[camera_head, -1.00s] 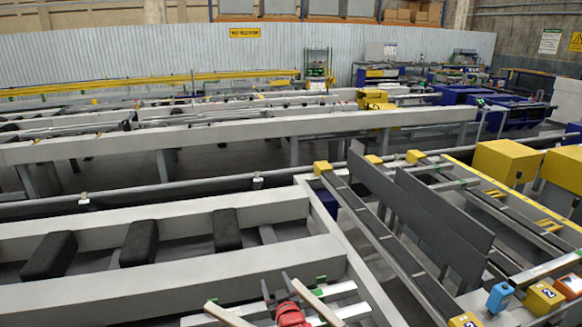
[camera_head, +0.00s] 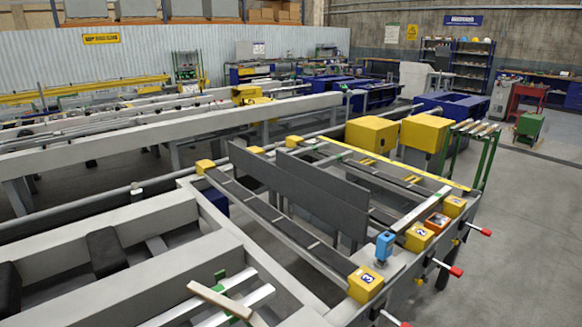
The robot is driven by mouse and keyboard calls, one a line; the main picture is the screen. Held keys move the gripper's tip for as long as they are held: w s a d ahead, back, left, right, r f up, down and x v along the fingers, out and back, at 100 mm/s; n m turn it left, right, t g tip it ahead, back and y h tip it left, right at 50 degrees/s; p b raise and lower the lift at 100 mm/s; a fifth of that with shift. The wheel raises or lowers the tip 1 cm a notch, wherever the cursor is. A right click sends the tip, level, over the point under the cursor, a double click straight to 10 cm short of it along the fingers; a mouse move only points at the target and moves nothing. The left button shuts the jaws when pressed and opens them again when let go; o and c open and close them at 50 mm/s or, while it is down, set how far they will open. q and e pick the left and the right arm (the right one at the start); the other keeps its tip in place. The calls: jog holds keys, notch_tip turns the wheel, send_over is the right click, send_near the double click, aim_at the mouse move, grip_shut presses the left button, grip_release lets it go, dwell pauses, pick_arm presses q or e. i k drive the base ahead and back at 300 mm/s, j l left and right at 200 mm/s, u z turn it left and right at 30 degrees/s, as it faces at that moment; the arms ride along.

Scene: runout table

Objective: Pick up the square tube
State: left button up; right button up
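A light grey bar (camera_head: 421,210) that looks like a square tube lies across the near right part of the runout table, by the yellow and orange blocks. Two pale bars with green marks (camera_head: 228,290) lie at the lower left, and a beige bar (camera_head: 220,299) crosses over them. I cannot tell which of these is the square tube. Several more light bars rest on a green stand (camera_head: 473,140) at the right. Neither of my grippers shows.
The runout table has dark upright plates (camera_head: 300,190) and yellow end blocks (camera_head: 365,283). A blue block (camera_head: 384,246) stands at its near edge, where red-tipped handles (camera_head: 479,231) stick out. Yellow boxes (camera_head: 372,133) stand behind. Grey floor is clear at the right.

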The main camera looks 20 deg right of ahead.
aim_at(400, 227)
jog(key=z, duration=1.65)
jog(key=i+l+u, duration=0.1)
jog(key=u, duration=0.55)
jog(key=i+l+u, duration=0.35)
jog(key=l, duration=0.25)
jog(key=i+l+u, duration=0.2)
jog(key=l, duration=0.15)
jog(key=i+l+u, duration=0.15)
jog(key=l, duration=0.25)
jog(key=i+l, duration=0.15)
jog(key=l, duration=0.2)
jog(key=i+l, duration=0.1)
jog(key=l, duration=0.3)
jog(key=i+l, duration=0.15)
jog(key=l, duration=0.2)
jog(key=i+l+u, duration=0.1)
jog(key=l, duration=0.25)
jog(key=i+l, duration=0.15)
jog(key=l, duration=0.2)
jog(key=i+l, duration=0.1)
jog(key=l, duration=0.3)
jog(key=i+l, duration=0.15)
jog(key=l, duration=0.2)
jog(key=u, duration=0.05)
